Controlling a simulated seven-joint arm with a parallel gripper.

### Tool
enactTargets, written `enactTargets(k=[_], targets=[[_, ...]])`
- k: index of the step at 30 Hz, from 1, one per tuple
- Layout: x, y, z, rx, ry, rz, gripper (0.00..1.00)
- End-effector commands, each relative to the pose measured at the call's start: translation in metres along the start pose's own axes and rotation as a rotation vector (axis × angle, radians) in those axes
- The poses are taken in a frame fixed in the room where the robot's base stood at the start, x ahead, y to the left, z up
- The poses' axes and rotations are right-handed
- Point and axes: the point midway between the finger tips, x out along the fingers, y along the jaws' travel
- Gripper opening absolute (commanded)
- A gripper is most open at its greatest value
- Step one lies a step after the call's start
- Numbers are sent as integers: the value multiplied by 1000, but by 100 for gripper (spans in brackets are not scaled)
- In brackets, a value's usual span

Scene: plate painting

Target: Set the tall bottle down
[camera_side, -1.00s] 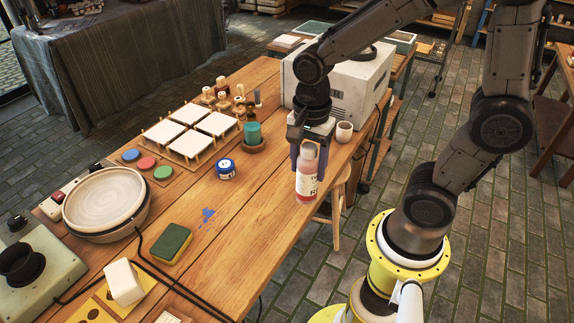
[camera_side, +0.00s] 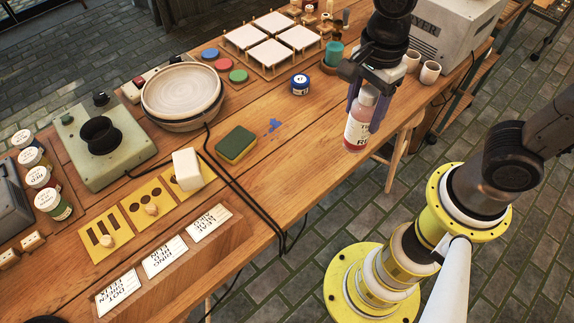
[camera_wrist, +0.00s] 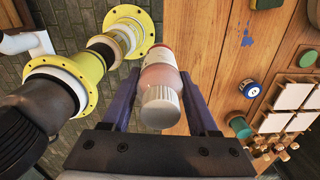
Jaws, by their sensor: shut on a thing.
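The tall bottle (camera_side: 358,125) is pinkish with a pale cap and a white label. It is upright at the table's right edge in the side view. My gripper (camera_side: 364,108) is shut on it, with purple fingers on either side. In the wrist view, my gripper (camera_wrist: 159,78) has the bottle (camera_wrist: 160,80) between its fingers, cap toward the camera. I cannot tell whether the bottle's base touches the wooden table (camera_side: 280,180) or hangs just above it.
A blue jar (camera_side: 299,84) and a green sponge (camera_side: 236,144) lie left of the bottle. Two cups (camera_side: 430,72) and a teal pot (camera_side: 333,52) stand behind it. Black cables (camera_side: 245,200) cross the table.

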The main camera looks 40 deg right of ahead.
Motion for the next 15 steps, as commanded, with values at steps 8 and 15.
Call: enactTargets(k=[8, 15], targets=[[6, 0, 24, -86, 4, 9, 0], [28, -41, 48, -87, 5, 10, 0]])
